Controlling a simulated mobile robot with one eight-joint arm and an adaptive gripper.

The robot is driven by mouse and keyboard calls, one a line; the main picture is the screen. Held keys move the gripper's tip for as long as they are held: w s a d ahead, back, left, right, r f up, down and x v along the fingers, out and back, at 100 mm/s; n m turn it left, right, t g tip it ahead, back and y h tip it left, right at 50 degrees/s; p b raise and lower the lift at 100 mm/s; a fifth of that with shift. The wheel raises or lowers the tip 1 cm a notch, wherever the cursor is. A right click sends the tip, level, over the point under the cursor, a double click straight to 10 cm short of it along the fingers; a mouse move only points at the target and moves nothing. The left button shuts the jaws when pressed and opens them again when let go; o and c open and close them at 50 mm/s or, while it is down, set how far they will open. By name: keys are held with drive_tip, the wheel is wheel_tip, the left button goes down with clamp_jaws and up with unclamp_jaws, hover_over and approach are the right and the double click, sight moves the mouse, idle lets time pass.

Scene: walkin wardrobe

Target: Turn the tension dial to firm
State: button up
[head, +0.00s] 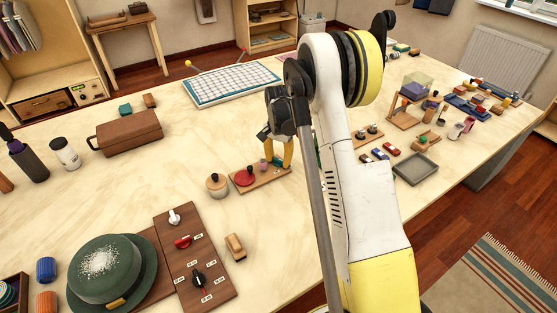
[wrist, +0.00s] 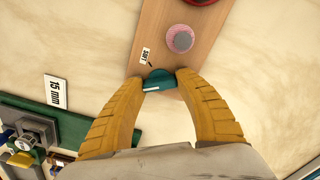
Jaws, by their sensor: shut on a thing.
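The teal dial (wrist: 160,81) with a white line sits on a narrow wooden board (wrist: 182,35) in the wrist view. A white tag reading SOFT (wrist: 146,56) with a short black tick is at its upper left. The white line runs nearly level across the dial, not at the SOFT tick. My gripper (wrist: 161,86) is shut on the dial, one yellow finger on each side. No firm mark shows.
A pink ribbed knob (wrist: 180,39) and a red disc (head: 244,177) share the board. A green block with a 15 mm tag (wrist: 56,92) is close on the left in the wrist view. A round wooden pot (head: 216,187) stands left of the board in the head view.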

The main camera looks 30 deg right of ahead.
sight(278, 159)
drive_tip(key=shift+n, duration=0.9)
drive_tip(key=o, duration=1.2)
wheel_tip(278, 159, up, 12)
